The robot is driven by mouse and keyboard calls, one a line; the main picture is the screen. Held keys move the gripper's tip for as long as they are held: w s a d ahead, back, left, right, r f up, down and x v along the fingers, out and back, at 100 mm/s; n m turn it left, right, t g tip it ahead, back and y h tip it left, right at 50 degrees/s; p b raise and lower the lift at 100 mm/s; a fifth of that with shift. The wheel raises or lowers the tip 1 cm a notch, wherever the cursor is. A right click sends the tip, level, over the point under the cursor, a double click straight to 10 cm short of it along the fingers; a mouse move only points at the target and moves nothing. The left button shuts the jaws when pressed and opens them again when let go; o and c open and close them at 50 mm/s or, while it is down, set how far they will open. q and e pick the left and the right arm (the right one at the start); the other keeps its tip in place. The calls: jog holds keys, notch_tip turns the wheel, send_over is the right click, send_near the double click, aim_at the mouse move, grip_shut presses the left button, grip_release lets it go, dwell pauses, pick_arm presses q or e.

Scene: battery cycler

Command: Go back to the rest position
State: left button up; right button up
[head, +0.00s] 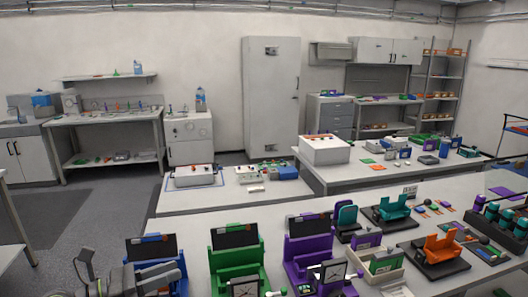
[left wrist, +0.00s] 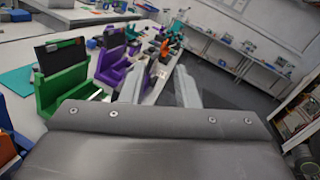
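My left gripper (left wrist: 158,88) shows in the left wrist view with its two grey fingers apart and no object held between them. In the head view part of my left gripper (head: 92,272) shows at the bottom left, beside a blue holder (head: 152,262) at the bench's near edge. I cannot make out contact between them. My right gripper is not in view.
A green holder (head: 236,265) and a purple holder (head: 306,248) stand along the near bench, right of the blue one. Teal and orange fixtures (head: 440,247) stand further right. A white box (head: 324,150) sits on the bench behind. Grey floor (head: 105,215) is open at left.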

pick_arm(q)
jog(key=s+a+r+n+t+y, duration=0.1)
jog(key=a+n+t+y, duration=0.5)
jog(key=n, duration=0.6)
jog(key=s+a+n+t+y, duration=0.1)
jog(key=a+n+t+y, duration=0.45)
jog(key=n, duration=0.65)
jog(key=s+a+f+n+g+y, duration=0.3)
jog(key=s+f+n+y, duration=0.15)
jog(key=f+n, duration=0.25)
jog(key=s+a+f+n+g+y, duration=0.2)
jog(key=s+f+n+g+y, duration=0.3)
jog(key=n, duration=0.3)
jog(key=s+d+f+n+g+h, duration=0.25)
jog(key=s+f+g, duration=0.25)
jog(key=s+f, duration=0.3)
jog(key=s+d+f+n+g+h, duration=0.1)
jog(key=s+d+f+n+g, duration=0.35)
jog(key=s, duration=0.55)
notch_tip(320, 180, down, 28)
jog(key=a+f+m+b, duration=0.1)
jog(key=a+b, duration=0.1)
jog(key=b, duration=0.1)
jog(key=s+d+f+g+b, duration=0.1)
jog(key=s+f+g+b, duration=0.1)
jog(key=s+f, duration=1.3)
notch_tip(320, 180, down, 4)
jog(key=shift+r+h+b, duration=0.2)
jog(key=shift+h+b, duration=0.15)
jog(key=shift+b, duration=0.25)
